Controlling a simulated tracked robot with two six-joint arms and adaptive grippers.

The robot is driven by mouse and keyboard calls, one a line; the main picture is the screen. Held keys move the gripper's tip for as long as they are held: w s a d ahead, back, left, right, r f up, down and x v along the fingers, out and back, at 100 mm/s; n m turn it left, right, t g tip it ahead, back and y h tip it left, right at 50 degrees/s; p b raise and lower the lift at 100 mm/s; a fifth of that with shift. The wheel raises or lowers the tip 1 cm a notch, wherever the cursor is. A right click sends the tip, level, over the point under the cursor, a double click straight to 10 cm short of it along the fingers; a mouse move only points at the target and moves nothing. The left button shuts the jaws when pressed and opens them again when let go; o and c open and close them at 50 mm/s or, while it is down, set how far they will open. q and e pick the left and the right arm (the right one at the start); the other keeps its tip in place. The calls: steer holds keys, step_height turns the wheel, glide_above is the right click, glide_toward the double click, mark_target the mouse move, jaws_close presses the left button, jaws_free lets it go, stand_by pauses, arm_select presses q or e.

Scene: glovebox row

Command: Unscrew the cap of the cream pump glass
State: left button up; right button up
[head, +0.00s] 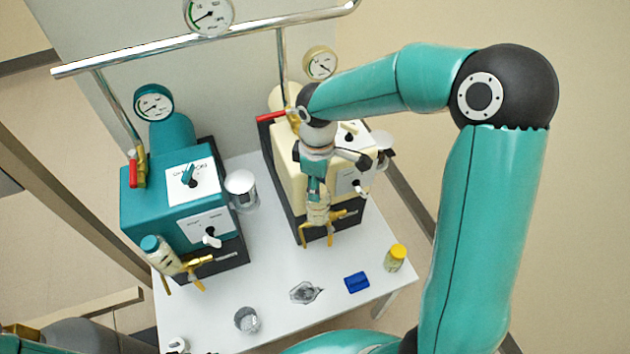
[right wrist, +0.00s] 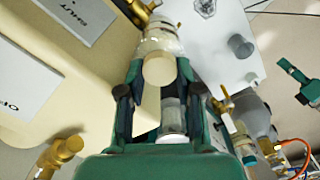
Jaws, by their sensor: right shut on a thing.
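The cream pump (head: 288,170) stands at the back right of the white table. Its glass (head: 319,210) sits at the pump's front above a brass tap. My right gripper (head: 316,187) comes down over this glass from above. In the right wrist view the cream cap (right wrist: 158,71) lies between the two fingers of my right gripper (right wrist: 158,82), which is shut on it. The glass (right wrist: 160,42) shows just beyond the cap, and the cap looks to be at its top. Teal and dark parts (right wrist: 296,80) at the right edge there may be my left gripper; their opening is unclear.
The teal pump (head: 165,205) stands on the left with its own teal-capped glass (head: 160,252). A yellow-capped jar (head: 395,258), a blue block (head: 357,282), a grey patch (head: 306,292) and a clear cup (head: 246,320) are along the table's front. A chrome rail (head: 270,29) runs above the pumps.

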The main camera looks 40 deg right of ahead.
jaws_close()
steer(key=shift+r+p, duration=1.15)
steer(key=shift+r, duration=0.35)
steer(key=shift+r+p, duration=1.55)
steer(key=shift+r, duration=0.45)
